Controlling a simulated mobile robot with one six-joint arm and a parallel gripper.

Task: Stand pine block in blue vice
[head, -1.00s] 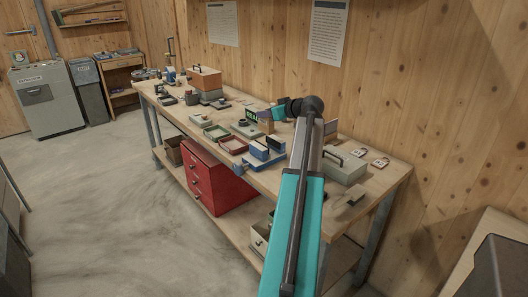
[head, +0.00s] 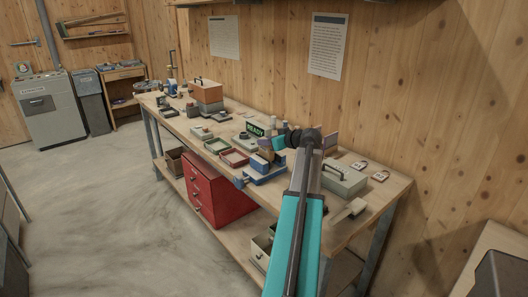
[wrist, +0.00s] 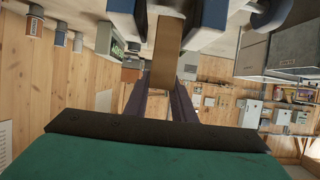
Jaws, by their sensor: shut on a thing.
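The pine block (wrist: 165,52) is a plain brown bar held between the fingers of my gripper (wrist: 160,84) in the wrist view. In the head view, my gripper (head: 273,147) is over the blue vice (head: 263,177) on the workbench, and the block is small and partly hidden there. In the wrist view, blue vice jaws (wrist: 207,24) show on both sides of the block's far end. I cannot tell whether the block touches the vice or how deep it sits. My gripper is shut on the block.
The workbench (head: 305,212) runs along the wooden wall. A green tray (head: 216,146) and a red tray (head: 234,159) lie left of the vice. A READY sign (head: 255,128) stands behind it. A grey box with a handle (head: 344,179) is to the right. Red drawers (head: 215,187) stand below.

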